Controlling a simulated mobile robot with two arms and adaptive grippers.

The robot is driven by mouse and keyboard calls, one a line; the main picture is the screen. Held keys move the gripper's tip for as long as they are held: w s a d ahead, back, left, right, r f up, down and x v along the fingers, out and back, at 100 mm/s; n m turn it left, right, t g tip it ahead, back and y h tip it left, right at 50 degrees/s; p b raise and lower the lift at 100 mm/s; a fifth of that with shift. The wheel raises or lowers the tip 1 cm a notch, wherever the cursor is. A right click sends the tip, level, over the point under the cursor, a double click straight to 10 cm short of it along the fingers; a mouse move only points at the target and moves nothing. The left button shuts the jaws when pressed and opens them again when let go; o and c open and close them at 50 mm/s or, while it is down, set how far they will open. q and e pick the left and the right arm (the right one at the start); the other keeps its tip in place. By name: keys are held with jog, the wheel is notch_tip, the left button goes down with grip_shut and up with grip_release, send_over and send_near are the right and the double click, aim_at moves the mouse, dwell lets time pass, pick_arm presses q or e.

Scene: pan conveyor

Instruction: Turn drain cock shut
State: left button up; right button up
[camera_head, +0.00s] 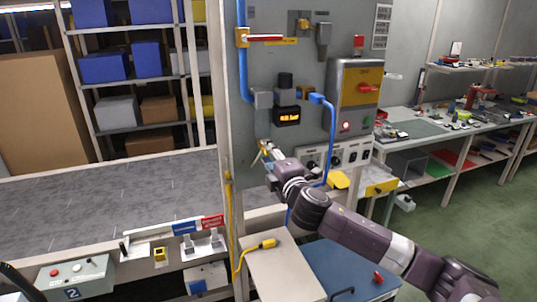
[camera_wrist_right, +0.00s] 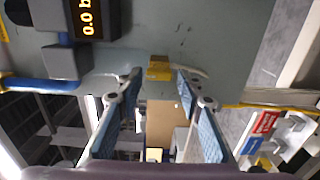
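In the right wrist view a small yellow fitting (camera_wrist_right: 159,68) sits on the grey panel, just beyond and between my fingertips. It looks like the drain cock, and a pale lever-like piece extends right from it, partly behind a finger. My right gripper (camera_wrist_right: 158,88) is open, its two blue-padded fingers apart with nothing seen gripped. In the head view my right gripper (camera_head: 266,153) is at the panel's lower left, below the orange-lit display (camera_head: 287,116). The fitting is largely hidden by the gripper there, and contact cannot be told. My left gripper is not in view.
A red-handled yellow valve (camera_head: 263,38) is high on the panel, joined to a blue pipe (camera_head: 243,75). A control box (camera_head: 354,98) is right of the display. A yellow cable (camera_head: 229,210) hangs down the panel's left edge. The conveyor (camera_head: 100,205) lies left.

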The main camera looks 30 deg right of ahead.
jog(key=shift+o, duration=0.4)
jog(key=v, duration=1.2)
jog(key=shift+r, duration=0.1)
